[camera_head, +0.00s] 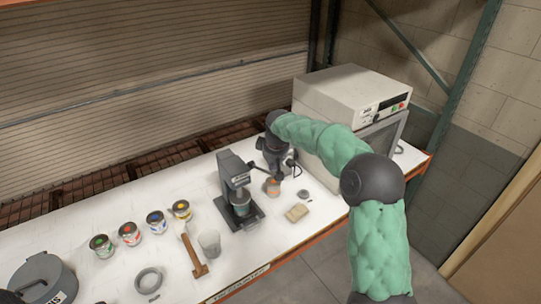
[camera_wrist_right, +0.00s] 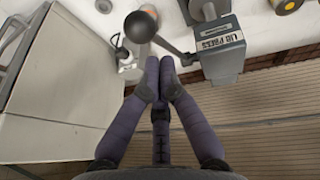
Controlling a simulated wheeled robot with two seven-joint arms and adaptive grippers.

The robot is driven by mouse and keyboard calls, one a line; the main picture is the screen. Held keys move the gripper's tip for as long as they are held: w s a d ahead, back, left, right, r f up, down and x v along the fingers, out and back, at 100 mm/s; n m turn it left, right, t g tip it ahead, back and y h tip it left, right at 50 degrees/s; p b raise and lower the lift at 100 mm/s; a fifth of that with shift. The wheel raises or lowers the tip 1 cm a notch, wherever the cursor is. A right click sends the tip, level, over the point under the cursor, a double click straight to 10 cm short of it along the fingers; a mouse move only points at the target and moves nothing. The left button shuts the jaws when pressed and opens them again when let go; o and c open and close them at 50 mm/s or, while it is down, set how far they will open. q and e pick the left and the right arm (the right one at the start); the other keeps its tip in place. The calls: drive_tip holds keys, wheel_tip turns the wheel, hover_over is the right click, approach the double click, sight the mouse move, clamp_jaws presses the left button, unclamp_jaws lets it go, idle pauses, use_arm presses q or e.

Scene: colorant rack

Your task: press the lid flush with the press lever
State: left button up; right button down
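The grey lid press (camera_head: 235,178) stands on the white table, left of the oven. A can (camera_head: 241,208) sits on its base under the head; its lid seating is too small to tell. The tips appear close to the lever and knob, with no clear contact. In the head view, my right gripper (camera_head: 275,163) points down beside the press. My left gripper is not in view.
An oven (camera_head: 350,100) stands right of my right gripper. An orange-marked can (camera_head: 272,188) and a tan block (camera_head: 297,213) are near the press.

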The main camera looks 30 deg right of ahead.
drive_tip(key=shift+s+f, duration=0.2)
drive_tip(key=shift+f, duration=0.2)
drive_tip(key=shift+d, duration=0.1)
drive_tip(key=shift+s+f+b, duration=0.35)
drive_tip(key=shift+f+b, duration=0.25)
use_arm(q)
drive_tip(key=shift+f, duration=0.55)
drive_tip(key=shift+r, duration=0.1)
use_arm(e)
drive_tip(key=shift+r+p, duration=0.35)
drive_tip(key=shift+r, duration=0.1)
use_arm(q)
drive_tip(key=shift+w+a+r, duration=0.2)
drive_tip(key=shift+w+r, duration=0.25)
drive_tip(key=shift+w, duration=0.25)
use_arm(e)
drive_tip(key=w+v, duration=0.2)
drive_tip(key=v, duration=1)
drive_tip(key=shift+a+r, duration=0.35)
drive_tip(key=shift+r, duration=0.2)
